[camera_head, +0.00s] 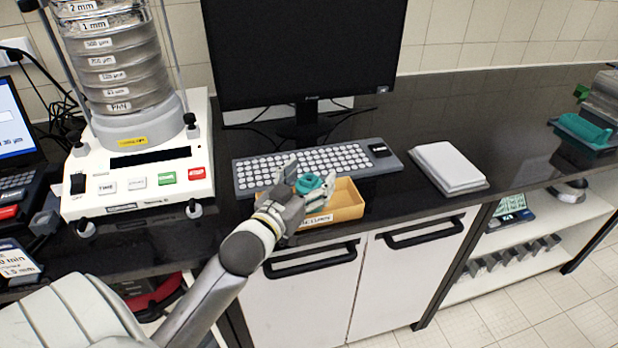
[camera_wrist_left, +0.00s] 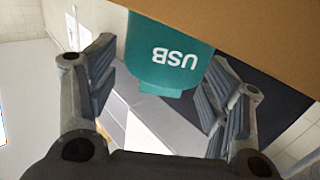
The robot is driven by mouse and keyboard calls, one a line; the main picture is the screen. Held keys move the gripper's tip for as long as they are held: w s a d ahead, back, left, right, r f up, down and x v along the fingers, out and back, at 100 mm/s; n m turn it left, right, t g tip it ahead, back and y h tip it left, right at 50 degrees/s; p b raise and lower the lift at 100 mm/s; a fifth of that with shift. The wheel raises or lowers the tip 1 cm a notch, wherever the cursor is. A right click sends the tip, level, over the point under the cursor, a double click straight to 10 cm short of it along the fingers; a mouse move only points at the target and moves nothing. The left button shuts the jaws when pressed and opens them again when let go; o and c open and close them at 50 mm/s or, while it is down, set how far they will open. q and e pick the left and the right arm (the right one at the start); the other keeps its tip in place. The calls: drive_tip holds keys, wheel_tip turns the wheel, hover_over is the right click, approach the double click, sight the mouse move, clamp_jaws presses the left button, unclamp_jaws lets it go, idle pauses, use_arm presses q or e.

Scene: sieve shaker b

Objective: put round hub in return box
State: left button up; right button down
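The round hub (camera_head: 309,183) is a small teal piece with a ring-like top, between the fingers of my left gripper (camera_head: 308,181) in the head view. In the left wrist view the teal hub (camera_wrist_left: 172,58) shows the letters USB upside down. My left gripper (camera_wrist_left: 162,75) has its fingers spread on both sides of it. A gap shows on the left; contact on the right is unclear. The return box (camera_head: 348,202) is a shallow tan-orange tray at the counter's front edge, partly hidden by my gripper. Whether the hub rests in it is unclear. My right gripper is not seen.
A keyboard (camera_head: 300,166) lies just behind the box, below a dark monitor (camera_head: 305,50). A sieve shaker (camera_head: 135,165) stands to the left. A white pad (camera_head: 448,166) lies to the right, with free dark counter (camera_head: 500,120) beyond it.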

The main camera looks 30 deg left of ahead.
use_arm(q)
drive_tip(key=shift+r, duration=0.15)
drive_tip(key=shift+s, duration=0.2)
drive_tip(key=s, duration=1.1)
drive_tip(key=shift+s+d, duration=0.25)
drive_tip(key=shift+d, duration=0.2)
